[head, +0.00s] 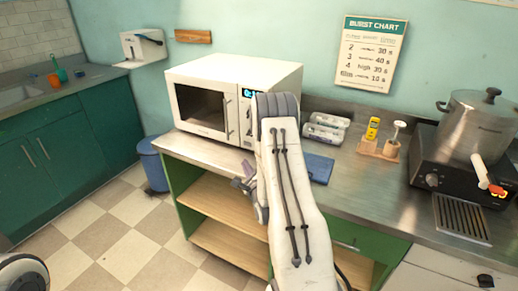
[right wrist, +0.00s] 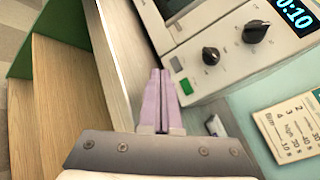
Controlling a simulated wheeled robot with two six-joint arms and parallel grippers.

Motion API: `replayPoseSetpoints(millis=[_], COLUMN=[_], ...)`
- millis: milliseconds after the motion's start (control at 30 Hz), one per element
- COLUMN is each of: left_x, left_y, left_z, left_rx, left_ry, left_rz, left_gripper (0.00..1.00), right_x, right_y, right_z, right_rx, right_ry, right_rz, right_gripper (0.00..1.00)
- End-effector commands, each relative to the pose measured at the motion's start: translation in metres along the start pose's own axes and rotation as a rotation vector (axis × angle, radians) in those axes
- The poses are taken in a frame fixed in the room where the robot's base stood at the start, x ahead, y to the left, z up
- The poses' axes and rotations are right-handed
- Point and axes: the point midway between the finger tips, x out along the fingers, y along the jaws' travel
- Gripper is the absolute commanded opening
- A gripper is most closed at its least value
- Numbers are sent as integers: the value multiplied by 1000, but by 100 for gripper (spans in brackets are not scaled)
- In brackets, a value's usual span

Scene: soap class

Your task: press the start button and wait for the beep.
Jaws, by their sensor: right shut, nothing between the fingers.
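A white microwave (head: 194,116) stands on the metal counter, its door shut. In the head view my right arm hides most of its control panel. In the right wrist view its panel (right wrist: 228,62) shows a lit display (right wrist: 297,14) reading about 0:10, two black knobs and a green button (right wrist: 186,86). My right gripper (right wrist: 160,75) is shut and empty, its pale purple fingers pointing toward the panel's lower end, just beside the green button. I cannot tell if they touch it. My left gripper is not in view.
A wall chart (head: 371,54) hangs above the counter. Right of my arm are egg-carton-like packs (head: 325,128), a blue cloth or board (head: 319,168), a yellow item in a wooden holder (head: 378,150), and a steel pot (head: 478,124) on a burner. Open shelves (head: 228,246) lie below the microwave.

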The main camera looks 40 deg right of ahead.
Motion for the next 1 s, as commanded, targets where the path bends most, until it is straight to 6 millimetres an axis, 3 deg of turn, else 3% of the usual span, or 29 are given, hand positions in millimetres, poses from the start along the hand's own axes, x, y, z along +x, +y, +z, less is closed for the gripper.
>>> replayPoseSetpoints(millis=[500,1000], left_x=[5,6], left_y=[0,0], left_z=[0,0], left_rx=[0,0], left_ry=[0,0], left_rz=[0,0], left_gripper=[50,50], right_x=[47,53], right_y=[-34,-39], right_z=[-35,-39], right_rx=[-1,-1], right_ry=[0,1], right_rz=[-2,0], right_gripper=[0,0])
